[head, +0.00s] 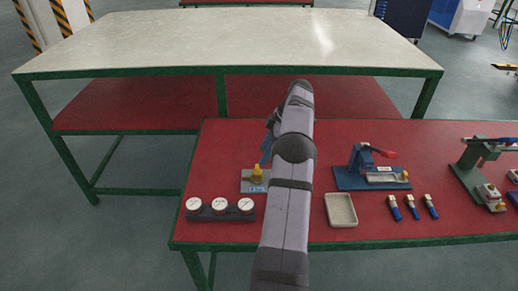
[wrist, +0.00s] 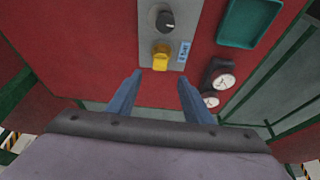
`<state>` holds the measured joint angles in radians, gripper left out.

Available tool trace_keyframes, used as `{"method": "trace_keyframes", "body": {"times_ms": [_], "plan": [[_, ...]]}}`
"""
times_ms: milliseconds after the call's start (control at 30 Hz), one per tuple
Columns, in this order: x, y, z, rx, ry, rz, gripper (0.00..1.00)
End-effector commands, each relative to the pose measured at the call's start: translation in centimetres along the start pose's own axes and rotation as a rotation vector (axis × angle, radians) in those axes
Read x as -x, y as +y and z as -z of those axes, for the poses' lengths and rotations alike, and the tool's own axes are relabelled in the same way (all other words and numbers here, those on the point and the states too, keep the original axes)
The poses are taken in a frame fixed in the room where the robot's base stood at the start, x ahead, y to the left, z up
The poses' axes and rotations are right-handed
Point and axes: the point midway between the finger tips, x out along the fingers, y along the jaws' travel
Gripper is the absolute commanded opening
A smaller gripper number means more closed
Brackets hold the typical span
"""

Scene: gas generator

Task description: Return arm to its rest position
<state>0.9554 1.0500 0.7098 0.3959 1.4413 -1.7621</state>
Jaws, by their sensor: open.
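My gripper shows in the wrist view (wrist: 159,78) as two blue fingers spread apart, with nothing between them. In the head view a blue finger (head: 266,151) shows just left of my grey arm; the rest of the gripper is mostly hidden behind the arm. The fingers are above the red table (head: 222,140), by a grey plate (head: 247,187) that carries a yellow piece (head: 257,173). In the wrist view the yellow piece (wrist: 160,60) lies just beyond the fingertips, apart from them, with a black knob (wrist: 165,20) farther up the plate.
A rack of white gauges (head: 219,206) stands at the front left. An empty tray (head: 341,209), a blue clamp fixture (head: 372,181), several small blue-handled parts (head: 411,209) and a green fixture (head: 468,172) stand right of my arm. A large pale table (head: 220,45) behind is clear.

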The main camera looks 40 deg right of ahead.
Motion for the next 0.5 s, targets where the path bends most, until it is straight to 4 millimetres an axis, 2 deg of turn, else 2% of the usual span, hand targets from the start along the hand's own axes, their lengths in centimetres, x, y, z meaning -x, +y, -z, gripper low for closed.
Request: {"method": "trace_keyframes", "body": {"times_ms": [167,267,367,500], "plan": [[0.0,0.0,0.1,-0.001,-0.001,0.001,0.46],[-0.2,-0.4,1.0,-0.015,-0.007,0.007,0.46],[-0.5,-1.1,2.7,-0.050,-0.025,0.018,0.46],[-1.3,-3.4,6.6,-0.132,-0.067,0.040,0.46]]}}
